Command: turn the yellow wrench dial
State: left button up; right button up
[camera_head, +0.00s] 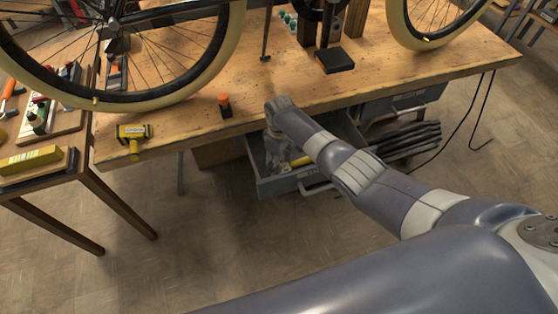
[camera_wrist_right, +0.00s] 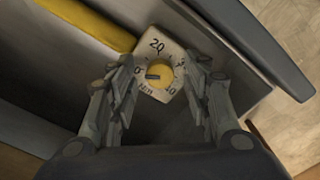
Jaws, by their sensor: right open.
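The yellow dial (camera_wrist_right: 162,77) is a round knob with a dark pointer mark, set on a pale plate printed with numbers, including 20 at the top, and Nm. A yellow bar (camera_wrist_right: 92,22) lies beside it; I cannot tell whether they are joined. My right gripper (camera_wrist_right: 160,66) is open, with one finger on each side of the dial plate. I cannot tell whether the fingers touch it. In the head view the right gripper (camera_head: 277,150) points down into an open grey drawer (camera_head: 268,187) under the workbench, where the dial cannot be made out. My left gripper is not in view.
The wooden workbench (camera_head: 185,122) carries bicycle wheels, a yellow tool (camera_head: 134,138) and an orange-topped item (camera_head: 225,104) near its front edge. The drawer walls stand close around the gripper. A second table with tools stands at the left. The floor in front is clear.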

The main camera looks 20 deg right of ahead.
grip_shut()
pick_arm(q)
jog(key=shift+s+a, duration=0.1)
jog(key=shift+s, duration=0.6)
